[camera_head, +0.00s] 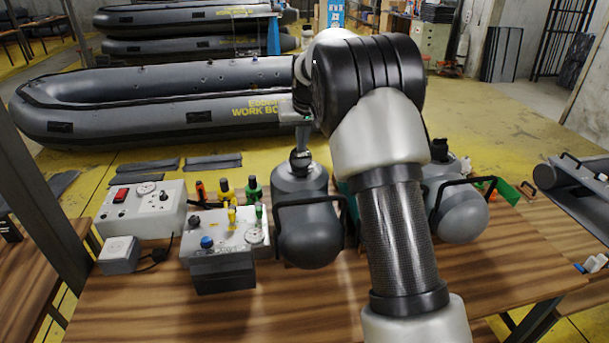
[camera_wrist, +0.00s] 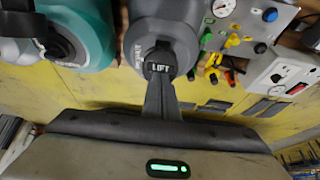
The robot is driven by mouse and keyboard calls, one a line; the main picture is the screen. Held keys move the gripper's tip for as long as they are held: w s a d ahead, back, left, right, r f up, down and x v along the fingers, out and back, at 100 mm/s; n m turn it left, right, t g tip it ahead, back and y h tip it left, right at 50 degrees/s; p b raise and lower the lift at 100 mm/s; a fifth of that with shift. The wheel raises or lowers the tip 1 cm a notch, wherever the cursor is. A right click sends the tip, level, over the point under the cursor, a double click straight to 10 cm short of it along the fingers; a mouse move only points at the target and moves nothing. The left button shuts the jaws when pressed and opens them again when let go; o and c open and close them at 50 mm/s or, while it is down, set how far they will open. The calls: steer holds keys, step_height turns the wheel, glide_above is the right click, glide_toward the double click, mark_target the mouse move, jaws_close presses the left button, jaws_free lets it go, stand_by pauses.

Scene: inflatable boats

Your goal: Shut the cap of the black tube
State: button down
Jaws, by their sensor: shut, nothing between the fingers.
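The black tube (camera_head: 308,222), a dark grey rounded body with a black handle, lies on the wooden table below my gripper. In the wrist view the tube (camera_wrist: 165,20) fills the top middle. Its dark cap (camera_wrist: 160,66), marked LIFT, is at the near end; in the head view the cap (camera_head: 301,160) is at the tube's far end. My gripper (camera_wrist: 160,84) is shut and empty, its tips right at the cap, seeming to touch it. In the head view my gripper (camera_head: 302,146) points down over the cap. I cannot tell how far the cap is open.
A teal tube (camera_wrist: 92,32) lies beside the black one, and a grey tube (camera_head: 460,212) with a handle lies right of my arm. A gauge box (camera_head: 225,232) and a switch box (camera_head: 142,210) stand left. Inflatable boats (camera_head: 160,100) fill the floor behind.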

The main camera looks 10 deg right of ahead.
mark_target(301, 163)
steer(key=f, duration=0.1)
steer(key=s+f+g+p, duration=0.1)
steer(key=f, duration=0.1)
steer(key=shift+s+f, duration=0.1)
steer(key=shift+s, duration=0.05)
steer(key=shift+w+f+p, duration=0.35)
steer(key=shift+w+p, duration=0.25)
steer(key=shift+w, duration=0.3)
steer(key=shift+w+r+p, duration=0.15)
steer(key=shift+w+p, duration=0.45)
steer(key=shift+w, duration=0.2)
steer(key=shift+w, duration=0.1)
